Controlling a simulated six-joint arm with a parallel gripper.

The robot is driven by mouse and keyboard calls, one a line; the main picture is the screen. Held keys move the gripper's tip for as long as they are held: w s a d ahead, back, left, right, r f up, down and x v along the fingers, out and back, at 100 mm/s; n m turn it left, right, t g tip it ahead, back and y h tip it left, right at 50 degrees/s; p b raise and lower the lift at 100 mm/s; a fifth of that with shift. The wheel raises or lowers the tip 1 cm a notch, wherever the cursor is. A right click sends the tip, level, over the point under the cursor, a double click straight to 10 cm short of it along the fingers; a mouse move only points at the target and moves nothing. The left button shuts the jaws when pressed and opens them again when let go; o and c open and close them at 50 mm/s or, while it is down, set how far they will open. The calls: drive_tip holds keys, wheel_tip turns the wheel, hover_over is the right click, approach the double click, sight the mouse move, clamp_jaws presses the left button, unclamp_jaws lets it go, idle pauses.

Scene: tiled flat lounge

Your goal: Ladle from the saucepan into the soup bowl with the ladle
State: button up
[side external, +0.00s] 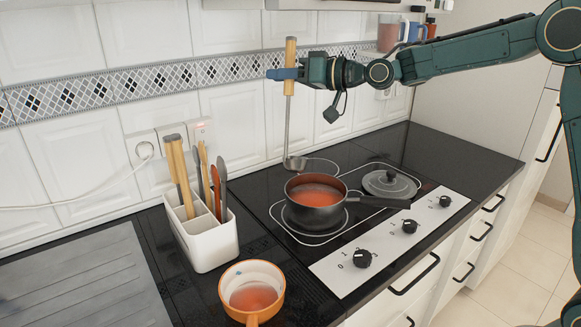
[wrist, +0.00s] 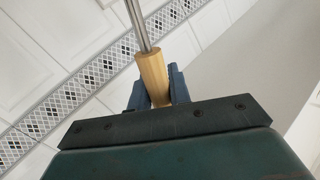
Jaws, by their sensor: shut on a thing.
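My gripper (side external: 284,74) is shut on the wooden handle of the ladle (side external: 288,125), which hangs near upright with its metal cup down. In the wrist view the ladle's handle (wrist: 153,75) sits between the blue fingers (wrist: 157,92). The ladle's cup (side external: 295,163) appears just behind and above the saucepan's far rim; I cannot tell what is in it. The dark saucepan (side external: 317,214) stands on the hob with orange-red soup inside, its handle pointing right. The orange soup bowl (side external: 266,313) stands at the front, with orange-red soup in its bottom.
A white utensil holder (side external: 212,245) with several upright utensils stands left of the hob, behind the bowl. A grey lid (side external: 390,184) lies on the hob right of the saucepan. Hob knobs (side external: 362,259) line the front. A grey drainer (side external: 85,285) is at the left.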

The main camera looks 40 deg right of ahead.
drive_tip(key=d+f+n+t+h, duration=0.1)
drive_tip(key=d+f+n+t, duration=0.1)
drive_tip(key=d+f, duration=0.3)
drive_tip(key=shift+s+d+n+h, duration=0.15)
drive_tip(key=shift+d+n+h, duration=0.15)
drive_tip(key=shift+d, duration=0.1)
drive_tip(key=shift+f, duration=0.25)
drive_tip(key=shift+f, duration=1.55)
wheel_tip(320, 180, down, 9)
idle(1.1)
drive_tip(key=shift+r, duration=0.15)
idle(1.0)
